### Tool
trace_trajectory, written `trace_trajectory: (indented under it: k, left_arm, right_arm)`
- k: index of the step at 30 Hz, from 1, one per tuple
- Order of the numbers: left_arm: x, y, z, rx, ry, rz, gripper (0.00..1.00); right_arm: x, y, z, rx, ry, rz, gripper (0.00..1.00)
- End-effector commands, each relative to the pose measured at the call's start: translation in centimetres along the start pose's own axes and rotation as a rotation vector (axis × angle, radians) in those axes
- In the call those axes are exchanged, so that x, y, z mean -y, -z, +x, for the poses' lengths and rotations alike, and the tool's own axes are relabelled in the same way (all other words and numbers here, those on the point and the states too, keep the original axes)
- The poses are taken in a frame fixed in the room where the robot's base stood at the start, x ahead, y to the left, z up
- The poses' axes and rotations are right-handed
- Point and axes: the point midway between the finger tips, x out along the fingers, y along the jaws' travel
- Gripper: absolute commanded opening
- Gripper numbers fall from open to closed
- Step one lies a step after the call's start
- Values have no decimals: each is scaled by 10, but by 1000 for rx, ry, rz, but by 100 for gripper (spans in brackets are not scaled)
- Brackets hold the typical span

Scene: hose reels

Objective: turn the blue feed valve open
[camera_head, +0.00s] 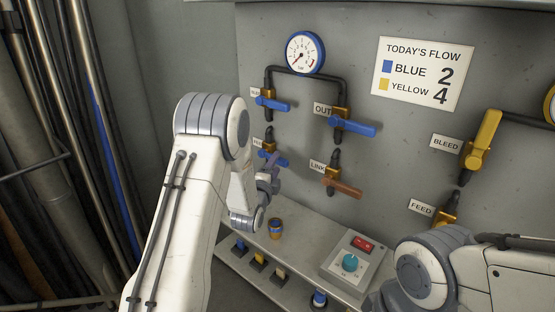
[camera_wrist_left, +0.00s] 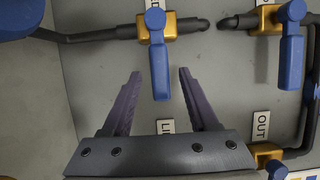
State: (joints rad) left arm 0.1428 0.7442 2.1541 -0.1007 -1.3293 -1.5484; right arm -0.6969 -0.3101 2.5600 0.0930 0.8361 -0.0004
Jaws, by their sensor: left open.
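The lower left blue-handled valve on the panel shows in the head view, its blue handle (camera_head: 279,159) partly behind my left gripper (camera_head: 268,180). Its label is mostly covered, so I cannot read it in full. In the left wrist view my left gripper (camera_wrist_left: 158,85) is open, its two purple fingers on either side of a blue handle (camera_wrist_left: 159,60) on a brass valve body (camera_wrist_left: 180,26). Gaps show on both sides of that handle. My right arm comes in at the lower right; its gripper is out of view.
Close by are the upper left blue handle (camera_head: 273,104), the OUT valve's blue handle (camera_head: 354,127) and the LINK valve's orange handle (camera_head: 343,187). A gauge (camera_head: 305,53) is above. A shelf below holds a control box (camera_head: 352,260) and a small cup (camera_head: 275,229). Yellow valves (camera_head: 482,145) stand right.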

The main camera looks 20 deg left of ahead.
Motion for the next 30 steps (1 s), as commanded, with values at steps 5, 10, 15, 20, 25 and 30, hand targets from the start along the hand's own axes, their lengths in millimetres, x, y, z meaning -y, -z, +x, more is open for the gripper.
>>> trace_trajectory:
  k: [5, 10, 15, 20, 25, 30]
  left_arm:
    - [0, 1, 23, -1, 0, -1, 60]
    - [0, 1, 32, -1, 0, -1, 60]
    - [0, 1, 33, -1, -1, -2, 60]
    - [0, 1, 32, -1, -1, -2, 29]
    - [0, 0, 32, 0, -1, -2, 0]
    - [0, 0, 32, 0, -1, -2, 0]
  right_arm:
    - [0, 0, -4, 0, 0, 0, 50]
    - [0, 0, -5, 0, 0, 0, 50]
    - [0, 0, -4, 0, 0, 0, 50]
    - [0, 0, -4, 0, 0, 0, 50]
    - [0, 0, -4, 0, 0, 0, 50]
    - [0, 0, -4, 0, 0, 0, 50]
